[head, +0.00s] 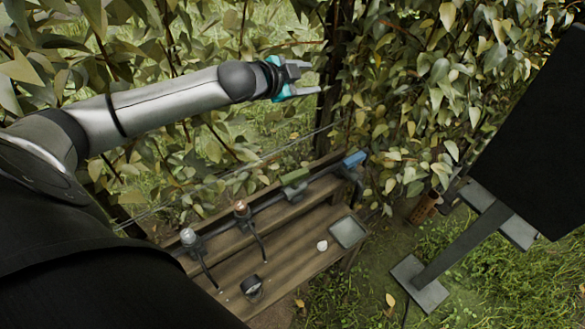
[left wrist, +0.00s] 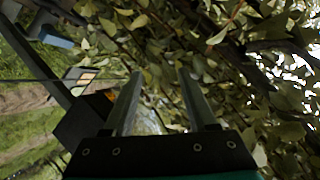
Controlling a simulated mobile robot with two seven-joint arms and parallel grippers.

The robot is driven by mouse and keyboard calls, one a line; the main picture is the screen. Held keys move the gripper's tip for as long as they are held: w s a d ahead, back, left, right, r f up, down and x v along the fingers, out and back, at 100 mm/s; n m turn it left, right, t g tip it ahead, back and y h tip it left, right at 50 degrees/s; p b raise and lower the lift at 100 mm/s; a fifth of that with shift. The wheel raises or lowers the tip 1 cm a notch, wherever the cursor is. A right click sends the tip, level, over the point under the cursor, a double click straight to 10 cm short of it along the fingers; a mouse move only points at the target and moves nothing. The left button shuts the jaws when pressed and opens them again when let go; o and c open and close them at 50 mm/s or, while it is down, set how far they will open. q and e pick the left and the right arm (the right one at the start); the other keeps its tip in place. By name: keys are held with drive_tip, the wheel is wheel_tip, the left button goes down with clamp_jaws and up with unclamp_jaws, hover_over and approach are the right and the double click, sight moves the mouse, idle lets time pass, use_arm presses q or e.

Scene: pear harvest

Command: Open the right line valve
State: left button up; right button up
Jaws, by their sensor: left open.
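A dark pipe runs along the back of a wooden bench (head: 285,262) in the head view. A blue valve handle (head: 354,158) sits at its right end, and a green handle (head: 294,177) sits left of it. I cannot tell from the handles' look whether either valve is open. A blue part, likely the same handle, shows in the left wrist view (left wrist: 58,41). My left gripper (head: 306,78) is open and empty, up in front of the foliage, above and apart from both handles. Its two fingers also show in the left wrist view (left wrist: 160,75). My right gripper is not in view.
A grey tray (head: 348,231), a small white item (head: 322,245) and a black round item (head: 252,287) lie on the bench. A dark panel (head: 535,130) on a post stands right. Foliage surrounds the gripper.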

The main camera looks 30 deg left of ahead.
use_arm(q)
drive_tip(key=s+a+f+n+g, duration=0.2)
drive_tip(key=s+f+n+g, duration=0.15)
drive_tip(key=s+f, duration=0.2)
drive_tip(key=n+g+p, duration=0.1)
drive_tip(key=g, duration=0.5)
approach(294, 174)
drive_tip(key=shift+h, duration=0.4)
drive_tip(key=b+x, duration=0.2)
drive_tip(key=x, duration=0.2)
drive_tip(key=b+x, duration=0.1)
drive_tip(key=x, duration=0.3)
drive_tip(key=shift+a+f+b, duration=0.2)
drive_tip(key=shift+f+b, duration=0.1)
drive_tip(key=shift+b, duration=0.05)
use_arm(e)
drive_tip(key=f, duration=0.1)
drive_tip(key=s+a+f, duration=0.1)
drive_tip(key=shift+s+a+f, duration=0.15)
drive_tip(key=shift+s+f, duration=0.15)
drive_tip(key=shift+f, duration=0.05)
use_arm(q)
drive_tip(key=shift+c, duration=0.3)
clamp_jaws()
